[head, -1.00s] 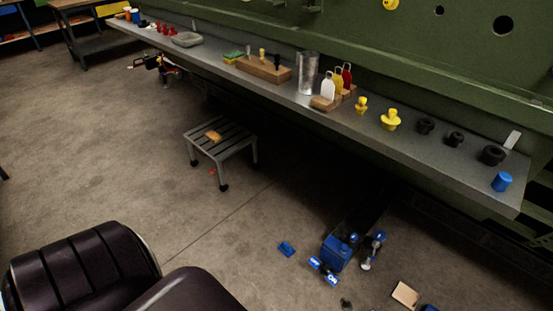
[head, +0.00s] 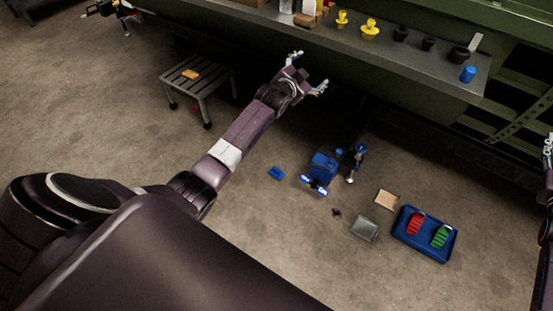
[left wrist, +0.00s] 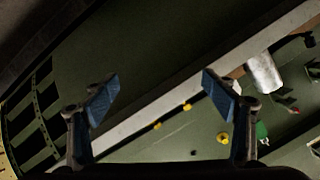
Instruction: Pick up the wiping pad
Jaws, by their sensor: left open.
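I cannot tell for sure which thing is the wiping pad. A flat beige square (head: 387,199) lies on the floor in the head view, right of the blue machine. A small orange-tan block (head: 190,75) lies on the slatted stool. My left gripper (head: 309,73) is open and empty, out in front of the bench edge, away from both. Its two blue-padded fingers stand wide apart in the left wrist view (left wrist: 162,98), with nothing between them. Part of my right arm shows at the right edge of the head view; its jaws are not clear.
The bench (head: 395,55) carries yellow plugs (head: 370,30), black rings (head: 459,54) and a blue cylinder (head: 467,74). The stool (head: 202,90) stands left of my arm. A blue machine (head: 323,167), a grey box (head: 365,228) and a blue tray (head: 425,252) with red and green pieces occupy the floor.

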